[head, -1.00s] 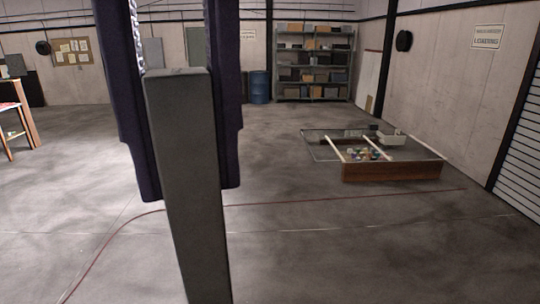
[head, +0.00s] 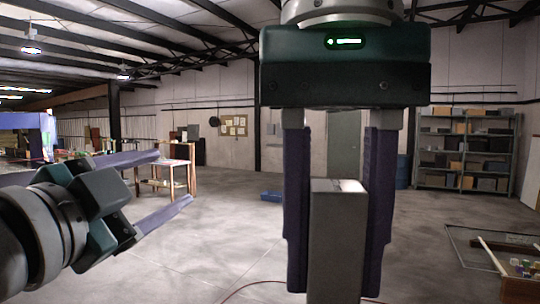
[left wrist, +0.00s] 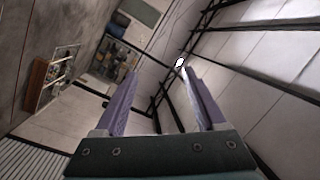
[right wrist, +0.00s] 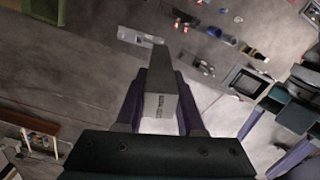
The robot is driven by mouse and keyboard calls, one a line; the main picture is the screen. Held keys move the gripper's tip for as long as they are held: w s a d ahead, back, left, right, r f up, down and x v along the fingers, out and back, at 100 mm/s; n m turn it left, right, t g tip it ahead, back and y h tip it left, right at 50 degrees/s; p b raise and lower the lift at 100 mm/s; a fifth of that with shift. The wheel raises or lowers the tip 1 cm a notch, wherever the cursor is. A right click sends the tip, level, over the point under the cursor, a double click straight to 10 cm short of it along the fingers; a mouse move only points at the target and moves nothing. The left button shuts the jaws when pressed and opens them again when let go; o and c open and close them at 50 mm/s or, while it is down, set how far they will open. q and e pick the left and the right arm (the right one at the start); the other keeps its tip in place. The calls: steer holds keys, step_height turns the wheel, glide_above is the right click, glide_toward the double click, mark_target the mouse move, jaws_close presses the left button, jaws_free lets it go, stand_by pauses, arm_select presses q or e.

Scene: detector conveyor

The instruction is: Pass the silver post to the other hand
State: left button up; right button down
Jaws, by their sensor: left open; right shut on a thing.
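The silver post (head: 336,240) is a grey square bar, upright in the middle of the head view; its lower end is out of frame. My right gripper (head: 338,270) points down from above and is shut on the post's upper part, a finger on each side. The post (right wrist: 160,100) also shows between the fingers in the right wrist view. My left gripper (head: 175,185) is open and empty at the left of the head view, pointing right toward the post, clear of it. In the left wrist view its fingers (left wrist: 160,85) are apart with nothing between them.
The floor between is mostly open.

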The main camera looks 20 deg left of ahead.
arm_select(q)
steer(key=s+d+r+m+g+h, duration=0.1)
steer(key=d+r+m+h, duration=0.4)
steer(key=r+m+h, duration=0.65)
steer(key=s+d+r+m+g+h, duration=0.15)
steer(key=d+r+m+h, duration=0.6)
steer(key=m, duration=0.75)
steer(key=m+g+y, duration=0.4)
steer(key=m+g, duration=0.9)
steer(key=m, duration=0.3)
glide_toward(363, 230)
steer(key=w, duration=0.2)
steer(key=x, duration=1.2)
steer(key=shift+s+f, duration=0.25)
steer(key=shift+s, duration=0.15)
steer(key=shift+s, duration=0.1)
jaws_close()
